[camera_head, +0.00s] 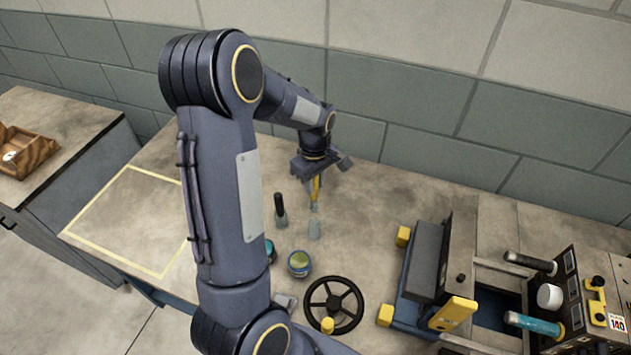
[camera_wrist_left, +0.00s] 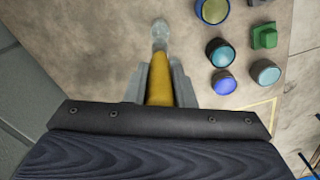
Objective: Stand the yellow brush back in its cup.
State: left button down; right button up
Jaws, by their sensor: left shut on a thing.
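The yellow brush (camera_head: 316,188) is held upright, bristles down, in my left gripper (camera_head: 317,178). The gripper is shut on its handle. In the left wrist view the yellow handle (camera_wrist_left: 160,92) sits between the fingers, with a pale end beyond. A pale, translucent grey-green cup (camera_head: 314,230) stands on the bench just below the brush in the head view. The brush tip appears a little above the cup's rim, apart from it. My right gripper is not in view.
A black-handled brush (camera_head: 279,205) stands to the left of the cup. A jar with a yellow-green top (camera_head: 299,263) and a black handwheel (camera_head: 334,305) are nearer. A machine with yellow blocks (camera_head: 425,262) fills the right. The taped rectangle (camera_head: 130,220) at left is clear.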

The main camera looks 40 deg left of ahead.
aim_at(315, 191)
pick_arm(q)
jog(key=shift+f+b, duration=4.15)
jog(key=shift+f, duration=1.4)
jog(key=c, duration=1.1)
grip_release()
jog(key=shift+c, duration=0.2)
notch_tip(315, 191, up, 8)
jog(key=shift+f, duration=0.2)
jog(key=shift+r, duration=0.15)
